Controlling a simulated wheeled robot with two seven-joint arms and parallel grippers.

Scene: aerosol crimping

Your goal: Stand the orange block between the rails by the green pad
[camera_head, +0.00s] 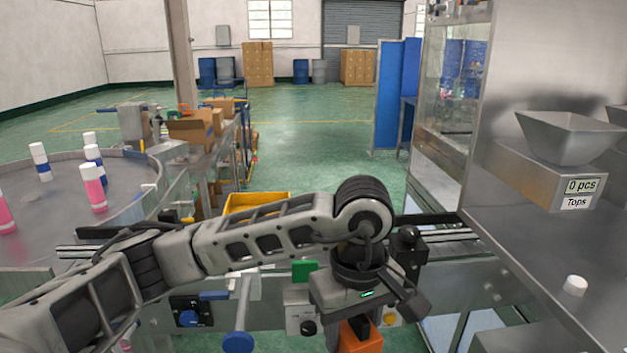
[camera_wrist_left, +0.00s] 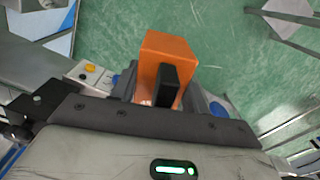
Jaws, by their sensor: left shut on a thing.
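My left gripper (camera_head: 362,325) points down in front of the conveyor and is shut on the orange block (camera_head: 359,341). The block hangs below it, near the bottom of the head view, with its lower part cut off. In the left wrist view the orange block (camera_wrist_left: 168,48) shows beyond a dark finger of the gripper (camera_wrist_left: 166,88), with green floor behind it. The green pad (camera_head: 305,270) is a small green piece just left of the gripper, partly behind my arm. The rails (camera_head: 450,236) run across behind my arm, which hides their middle. My right gripper is not in view.
A steel machine with a hopper (camera_head: 568,135) stands at the right, with a loose white cap (camera_head: 575,285) on its surface. A round table (camera_head: 120,190) with several bottles is at the left. A yellow crate (camera_head: 250,201) sits behind my arm.

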